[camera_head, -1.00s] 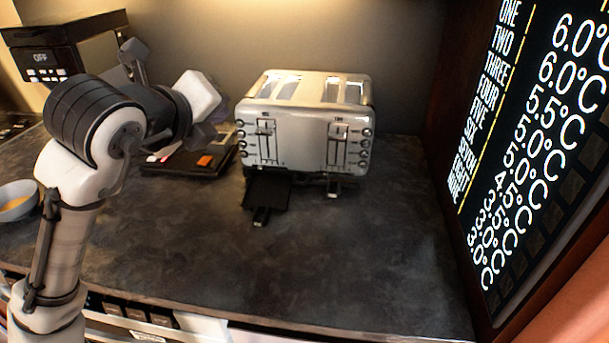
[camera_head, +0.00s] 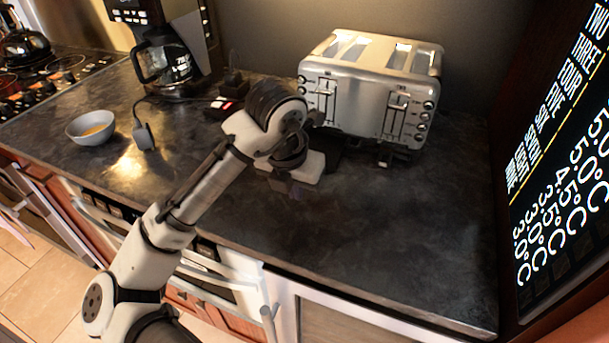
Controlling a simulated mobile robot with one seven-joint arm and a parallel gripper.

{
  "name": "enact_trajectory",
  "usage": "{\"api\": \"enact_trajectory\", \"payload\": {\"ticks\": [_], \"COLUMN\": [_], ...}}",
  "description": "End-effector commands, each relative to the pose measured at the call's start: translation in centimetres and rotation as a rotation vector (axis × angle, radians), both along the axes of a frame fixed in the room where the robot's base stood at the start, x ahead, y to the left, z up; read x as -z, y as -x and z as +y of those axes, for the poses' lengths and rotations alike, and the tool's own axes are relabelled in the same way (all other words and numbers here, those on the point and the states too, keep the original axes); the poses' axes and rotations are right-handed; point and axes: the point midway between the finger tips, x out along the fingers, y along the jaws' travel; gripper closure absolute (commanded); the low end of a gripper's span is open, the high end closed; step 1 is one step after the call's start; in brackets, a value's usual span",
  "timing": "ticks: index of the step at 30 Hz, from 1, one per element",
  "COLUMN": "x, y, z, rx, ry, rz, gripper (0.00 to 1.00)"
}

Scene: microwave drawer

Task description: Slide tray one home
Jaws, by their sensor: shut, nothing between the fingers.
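The silver toaster (camera_head: 368,95) stands at the back of the dark counter, with two lever panels on its front. A dark flat tray (camera_head: 329,156), which I take as tray one, shows under its left half. It sticks out toward the front, but my arm and hand cover much of it, so how far out it is cannot be told. A small dark tab of the right tray (camera_head: 385,158) shows under the right half. My gripper (camera_head: 284,184) is low over the counter, left of and in front of the tray. It looks shut and empty; contact with the tray cannot be told.
A coffee machine with a glass pot (camera_head: 165,62) stands at the back left. A grey bowl (camera_head: 90,128) sits on the left. A lit temperature panel (camera_head: 560,160) borders the right. The counter's front right is clear.

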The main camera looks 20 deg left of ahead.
Motion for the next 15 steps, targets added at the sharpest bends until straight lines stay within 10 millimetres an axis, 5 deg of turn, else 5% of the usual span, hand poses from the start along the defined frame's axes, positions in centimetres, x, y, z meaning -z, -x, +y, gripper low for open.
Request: {"api": "enact_trajectory", "payload": {"ticks": [2,7,15], "x": [1.3,0.7,1.0], "y": [-0.3,-3.1,-4.3], "z": [-0.1,-0.2,-0.2], "rx": [0.002,0.001,0.000], "ry": [0.004,0.000,-0.001], "rz": [0.001,0.000,-0.001], "gripper": [1.00,1.00,1.00]}}
